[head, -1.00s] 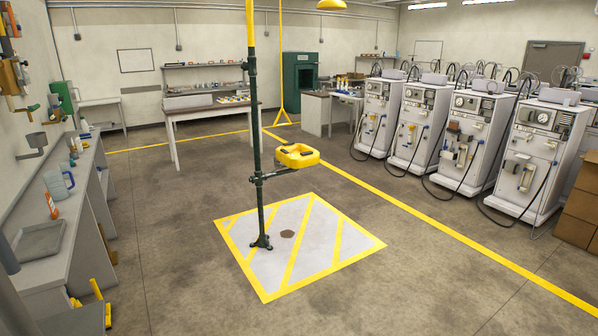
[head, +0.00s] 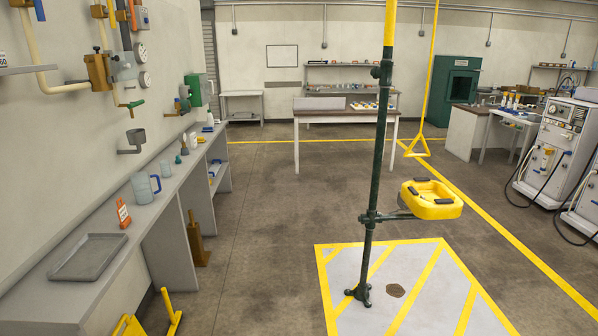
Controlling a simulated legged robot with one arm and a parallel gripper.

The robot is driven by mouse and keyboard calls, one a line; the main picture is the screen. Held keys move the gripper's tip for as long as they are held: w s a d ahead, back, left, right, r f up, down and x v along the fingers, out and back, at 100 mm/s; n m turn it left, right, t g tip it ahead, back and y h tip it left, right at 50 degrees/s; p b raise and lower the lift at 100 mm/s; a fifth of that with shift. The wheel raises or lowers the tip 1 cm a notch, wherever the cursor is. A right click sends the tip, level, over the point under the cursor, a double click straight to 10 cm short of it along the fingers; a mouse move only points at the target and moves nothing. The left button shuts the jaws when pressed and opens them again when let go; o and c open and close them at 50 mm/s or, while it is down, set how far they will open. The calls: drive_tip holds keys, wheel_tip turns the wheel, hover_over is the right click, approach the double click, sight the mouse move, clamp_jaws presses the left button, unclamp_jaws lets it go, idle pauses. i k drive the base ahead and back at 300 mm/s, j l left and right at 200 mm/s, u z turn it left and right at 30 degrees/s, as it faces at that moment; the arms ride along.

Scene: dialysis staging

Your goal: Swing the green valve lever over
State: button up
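Cream pipes (head: 38,60) run along the wall to the fittings. My gripper is not in view.
A grey wall counter (head: 130,222) runs below the lever, with a tray (head: 90,257), a blue-handled jug (head: 143,187) and bottles. Yellow objects (head: 172,312) stand on the floor at lower left. A green shower post (head: 374,190) rises right of centre. Open floor lies between.

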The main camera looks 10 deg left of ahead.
sight(132, 105)
drive_tip(key=i+j+u, duration=0.15)
drive_tip(key=i+u, duration=0.2)
drive_tip(key=i, duration=0.5)
drive_tip(key=i+l+u, duration=0.15)
drive_tip(key=i+u, duration=0.15)
drive_tip(key=i, duration=0.55)
drive_tip(key=i+j+u, duration=0.3)
drive_tip(key=i+j, duration=0.15)
drive_tip(key=i+j+u, duration=0.4)
drive_tip(key=j, duration=0.3)
drive_tip(key=i+j+u, duration=0.1)
drive_tip(key=i+j, duration=0.2)
